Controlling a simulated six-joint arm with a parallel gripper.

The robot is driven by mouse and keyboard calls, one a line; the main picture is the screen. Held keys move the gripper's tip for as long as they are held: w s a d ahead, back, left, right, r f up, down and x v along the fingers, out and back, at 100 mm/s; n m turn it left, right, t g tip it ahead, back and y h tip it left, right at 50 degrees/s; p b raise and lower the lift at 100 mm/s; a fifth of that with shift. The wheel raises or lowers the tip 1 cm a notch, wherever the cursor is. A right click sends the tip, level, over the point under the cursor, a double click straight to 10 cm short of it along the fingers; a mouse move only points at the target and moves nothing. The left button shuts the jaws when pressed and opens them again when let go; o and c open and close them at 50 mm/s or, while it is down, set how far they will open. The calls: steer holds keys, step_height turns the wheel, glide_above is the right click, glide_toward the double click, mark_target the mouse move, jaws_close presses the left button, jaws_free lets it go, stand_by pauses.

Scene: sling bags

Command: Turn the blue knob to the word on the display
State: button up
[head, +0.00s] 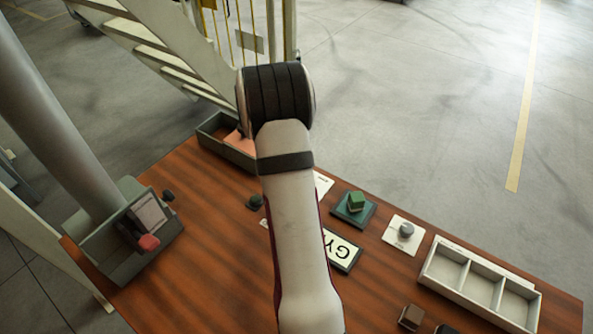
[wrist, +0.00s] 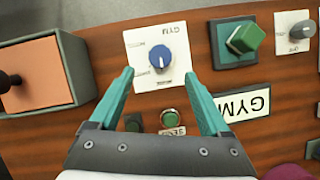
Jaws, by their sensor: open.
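The blue knob (wrist: 161,57) sits on a white plate (wrist: 143,79) with small words around it. GYM is printed at the plate's top edge in the wrist view; other words are too small to read. A white mark on the knob appears to point down in that view, away from GYM. The display (wrist: 243,104) reads GYM; it also shows in the head view (head: 341,250). My gripper (wrist: 158,73) is open, its green fingers apart on either side of the knob's lower side, with nothing between them held. My arm hides the knob in the head view.
A green block (wrist: 245,38) on a dark base and a grey knob (wrist: 302,29) lie to the right. A green button (wrist: 171,118) is below the blue knob. An open box (wrist: 70,65) stands left. A white compartment tray (head: 437,271) is at the table's right.

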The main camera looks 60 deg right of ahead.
steer(key=x, duration=0.8)
jaws_close()
